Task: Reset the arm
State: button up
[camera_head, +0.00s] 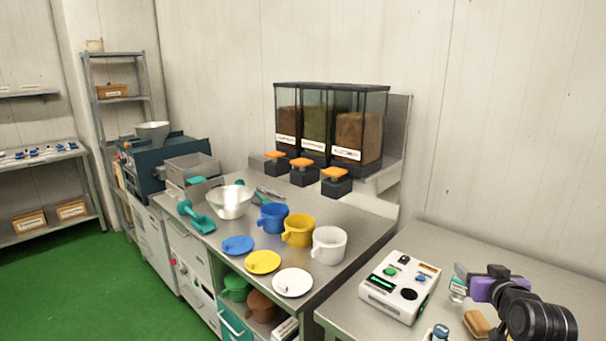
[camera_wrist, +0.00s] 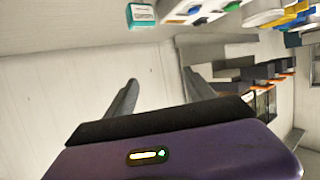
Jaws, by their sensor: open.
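My arm shows at the lower right of the head view, with a black round joint and a purple hand, over the right-hand steel table (camera_head: 345,308). My gripper (camera_head: 461,271) points to the left there, beside a small teal-labelled jar (camera_head: 457,291). In the wrist view my gripper (camera_wrist: 160,77) has its two grey fingers spread apart, with nothing held between them. The wrist picture is tilted, and a teal-labelled container (camera_wrist: 141,16) shows beyond the fingers.
A white device with buttons (camera_head: 399,287) stands left of my gripper. A brown block (camera_head: 477,323) and a small bottle (camera_head: 438,333) are near my arm. Blue (camera_head: 273,217), yellow (camera_head: 298,231) and white (camera_head: 328,246) cups stand on the counter before the dispensers (camera_head: 330,125).

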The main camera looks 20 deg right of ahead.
jog(key=s+a+f+t, duration=0.2)
jog(key=s+a, duration=0.2)
jog(key=a, duration=0.5)
jog(key=s+a+f+n+t, duration=0.1)
jog(key=s+a, duration=0.2)
jog(key=a, duration=0.6)
jog(key=s+a+f+t, duration=0.2)
jog(key=s+a, duration=0.2)
jog(key=a, duration=0.4)
jog(key=s+a+f+n+y, duration=0.1)
jog(key=s+a+n+y, duration=0.2)
jog(key=s+a, duration=0.5)
jog(key=s+a+f+n+g+y+b, duration=0.1)
jog(key=s+a+n+y, duration=0.1)
jog(key=s+a+y, duration=0.3)
jog(key=s+a, duration=0.4)
jog(key=s, duration=0.5)
jog(key=shift+a+f+n+g, duration=0.25)
jog(key=shift+n+g, duration=0.05)
jog(key=shift+n, duration=0.1)
